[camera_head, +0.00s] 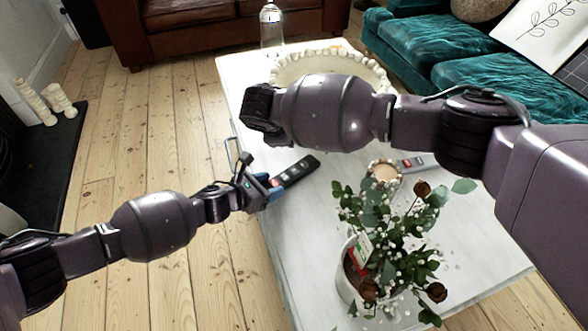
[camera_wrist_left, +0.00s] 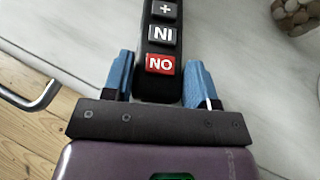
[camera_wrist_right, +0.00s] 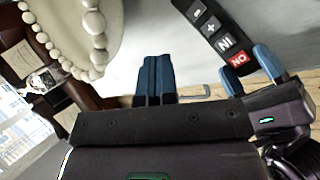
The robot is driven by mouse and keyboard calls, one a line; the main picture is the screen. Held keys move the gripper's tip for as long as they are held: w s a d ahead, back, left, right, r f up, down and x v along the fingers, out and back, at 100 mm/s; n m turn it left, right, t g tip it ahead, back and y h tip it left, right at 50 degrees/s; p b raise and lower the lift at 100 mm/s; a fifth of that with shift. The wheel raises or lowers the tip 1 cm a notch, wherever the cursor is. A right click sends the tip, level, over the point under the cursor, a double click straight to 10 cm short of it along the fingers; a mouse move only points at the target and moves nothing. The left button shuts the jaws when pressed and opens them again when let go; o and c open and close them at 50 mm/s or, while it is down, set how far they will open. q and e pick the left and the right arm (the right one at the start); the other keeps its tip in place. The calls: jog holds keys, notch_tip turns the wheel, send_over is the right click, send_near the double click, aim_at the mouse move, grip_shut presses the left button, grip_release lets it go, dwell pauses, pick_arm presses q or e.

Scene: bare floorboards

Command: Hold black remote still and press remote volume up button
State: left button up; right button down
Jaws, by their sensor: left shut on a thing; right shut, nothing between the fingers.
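The black remote (camera_head: 296,171) lies over the white table near its left edge. In the left wrist view the remote (camera_wrist_left: 161,40) shows a red button at its near end and grey buttons beyond, one marked plus (camera_wrist_left: 165,9). My left gripper (camera_head: 264,188) is shut on the near end of the remote, one blue finger on each side. My right gripper's blue fingers (camera_wrist_right: 157,78) are shut together and empty, apart from the remote (camera_wrist_right: 212,30) in the right wrist view. In the head view my right arm hides those fingertips.
A potted plant (camera_head: 352,270) stands on the table's near part. A clear bottle (camera_head: 271,25) stands at the back edge.

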jog(key=n, duration=0.2)
jog(key=d+f+n, duration=0.1)
jog(key=shift+s+d+n, duration=0.15)
jog(key=shift+d+n, duration=0.15)
jog(key=shift+n, duration=0.1)
send_near(300, 165)
jog(key=shift+w+r+x, duration=0.1)
jog(key=shift+x, duration=1.2)
jog(key=shift+w+r+x, duration=0.1)
jog(key=shift+w+x, duration=0.05)
jog(key=shift+x, duration=1.15)
jog(key=shift+d+f, duration=0.15)
jog(key=shift+d, duration=0.1)
jog(key=shift+f, duration=0.3)
jog(key=shift+f, duration=0.4)
dwell(0.9)
jog(key=shift+r, duration=0.85)
